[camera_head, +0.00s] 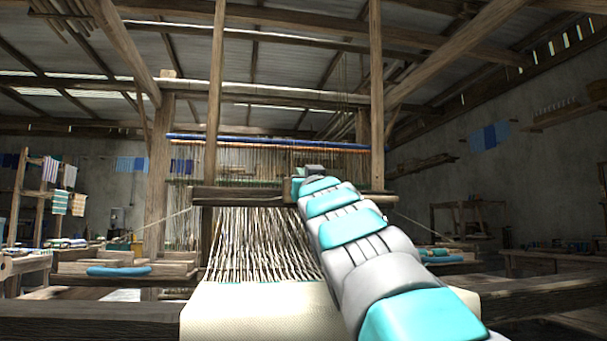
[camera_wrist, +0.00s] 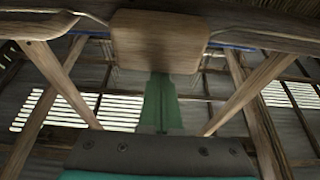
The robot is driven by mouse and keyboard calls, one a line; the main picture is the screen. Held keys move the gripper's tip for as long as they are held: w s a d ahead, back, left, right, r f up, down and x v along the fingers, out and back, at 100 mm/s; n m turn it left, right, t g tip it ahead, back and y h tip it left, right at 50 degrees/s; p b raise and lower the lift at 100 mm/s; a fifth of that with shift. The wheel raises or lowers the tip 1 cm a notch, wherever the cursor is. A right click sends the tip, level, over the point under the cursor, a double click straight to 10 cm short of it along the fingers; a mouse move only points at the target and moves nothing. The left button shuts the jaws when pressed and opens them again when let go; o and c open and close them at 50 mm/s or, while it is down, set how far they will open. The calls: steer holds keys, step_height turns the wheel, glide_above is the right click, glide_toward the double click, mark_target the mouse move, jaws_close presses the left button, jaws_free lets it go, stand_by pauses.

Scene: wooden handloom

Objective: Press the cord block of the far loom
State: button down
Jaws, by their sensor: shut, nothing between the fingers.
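A brown wooden block with rounded corners, which looks like the cord block (camera_wrist: 160,40), fills the top middle of the wrist view. Thin pale cords run out from both of its sides. My gripper (camera_wrist: 160,84) is shut and empty, its green fingers reaching up to the block's lower edge. The fingertips meet or pass behind that edge, and I cannot tell whether they touch it. In the head view, my arm reaches across the loom (camera_head: 293,195) to its upright frame. There the arm hides the block and my fingers.
Pale warp threads (camera_head: 262,245) and a cream woven cloth (camera_head: 262,312) lie in front, left of my arm. Wooden posts (camera_head: 376,90) rise on both sides of the reach. A bench with a blue bundle (camera_head: 118,271) stands at the left.

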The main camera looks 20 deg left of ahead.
step_height(320, 180, down, 2)
steer(key=shift+w+f+b, duration=0.1)
steer(key=shift+b, duration=0.8)
step_height(320, 180, up, 5)
steer(key=p, duration=0.4)
steer(key=b+v, duration=0.2)
steer(key=v, duration=0.8)
steer(key=shift+s+f+b, duration=0.2)
steer(key=shift+s+b, duration=0.1)
steer(key=shift+d, duration=0.15)
